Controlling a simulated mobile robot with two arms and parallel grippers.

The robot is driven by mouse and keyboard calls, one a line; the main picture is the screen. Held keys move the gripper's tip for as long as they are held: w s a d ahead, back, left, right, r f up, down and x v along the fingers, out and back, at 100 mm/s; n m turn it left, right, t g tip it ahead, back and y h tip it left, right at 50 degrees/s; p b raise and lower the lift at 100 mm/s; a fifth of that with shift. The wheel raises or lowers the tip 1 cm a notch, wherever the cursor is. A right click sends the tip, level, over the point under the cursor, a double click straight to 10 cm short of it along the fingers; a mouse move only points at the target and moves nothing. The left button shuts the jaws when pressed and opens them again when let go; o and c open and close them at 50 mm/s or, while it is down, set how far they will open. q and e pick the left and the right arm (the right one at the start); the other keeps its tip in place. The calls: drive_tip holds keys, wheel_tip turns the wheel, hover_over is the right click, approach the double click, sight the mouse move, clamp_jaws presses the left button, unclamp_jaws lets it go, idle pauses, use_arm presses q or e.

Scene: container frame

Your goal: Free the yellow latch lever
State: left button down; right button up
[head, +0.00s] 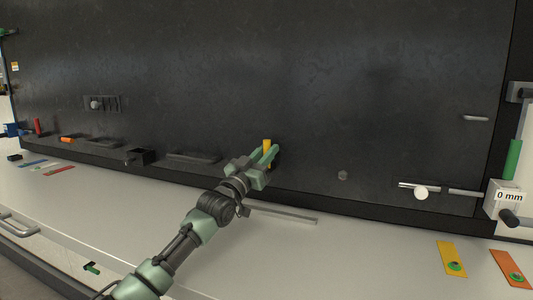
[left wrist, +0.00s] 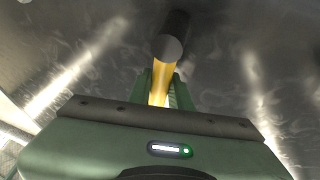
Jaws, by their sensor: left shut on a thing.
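The yellow latch lever (head: 267,145) stands upright at the lower middle of the dark panel in the head view. My left gripper (head: 264,163) reaches it from the front and is shut on it. In the left wrist view the yellow lever (left wrist: 159,82) runs between the two green fingers of my left gripper (left wrist: 163,88). A dark round cylinder end (left wrist: 168,46) shows above the fingers, in front of part of the lever. The lever's base is hidden behind the gripper in the head view. My right gripper is not in view.
A grey bar (head: 285,215) lies on the light worktop right of my arm. A rod with a white knob (head: 421,192) and a box marked 0 mm (head: 507,198) are at the right. Yellow (head: 451,259) and orange (head: 511,268) plates lie at the front right. A black block (head: 139,157) is at left.

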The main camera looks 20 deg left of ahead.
use_arm(q)
drive_tip(key=shift+r, duration=0.1)
drive_tip(key=c, duration=1.3)
unclamp_jaws()
drive_tip(key=shift+s+f, duration=0.25)
drive_tip(key=shift+f, duration=0.1)
drive_tip(key=b+v, duration=0.2)
drive_tip(key=v, duration=0.5)
drive_tip(key=shift+b, duration=0.35)
drive_tip(key=shift+s+a+r, duration=0.1)
drive_tip(key=shift+s, duration=0.05)
